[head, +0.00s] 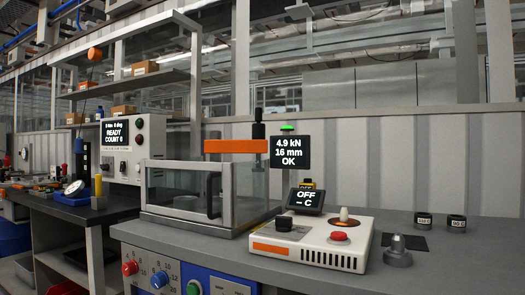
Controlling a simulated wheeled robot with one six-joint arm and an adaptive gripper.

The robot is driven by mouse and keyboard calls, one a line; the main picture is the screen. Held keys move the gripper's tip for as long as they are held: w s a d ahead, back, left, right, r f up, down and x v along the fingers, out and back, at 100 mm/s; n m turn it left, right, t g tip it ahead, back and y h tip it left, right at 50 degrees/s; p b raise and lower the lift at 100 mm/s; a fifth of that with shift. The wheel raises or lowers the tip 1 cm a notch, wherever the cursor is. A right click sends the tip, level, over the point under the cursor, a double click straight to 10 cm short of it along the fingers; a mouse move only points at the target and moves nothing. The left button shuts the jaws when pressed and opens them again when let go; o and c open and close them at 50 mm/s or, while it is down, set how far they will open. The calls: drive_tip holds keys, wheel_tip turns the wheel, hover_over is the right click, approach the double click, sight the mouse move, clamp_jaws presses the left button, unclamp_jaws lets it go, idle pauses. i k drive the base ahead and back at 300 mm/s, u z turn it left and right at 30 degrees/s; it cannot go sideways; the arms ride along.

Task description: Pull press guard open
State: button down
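The press guard (178,215) is a clear panel in a grey frame at the front of the press, at the middle left of the head view. A dark curved vertical handle (214,190) is on the right part of its front. The guard appears to stand closed across the front. A pale round part shows dimly through the clear panel. My gripper is not in view.
A display (289,151) reads 4.9 kN, 16 mm, OK. A white control box (315,240) with a red button stands right of the guard on the grey bench (440,270). A grey conical part (397,252) and two dark rings stand farther right. Another bench is at left.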

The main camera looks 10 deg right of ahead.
sight(225, 220)
drive_tip(key=k, duration=1.25)
drive_tip(key=u, duration=0.7)
drive_tip(key=i, duration=1.55)
drive_tip(key=z, duration=0.3)
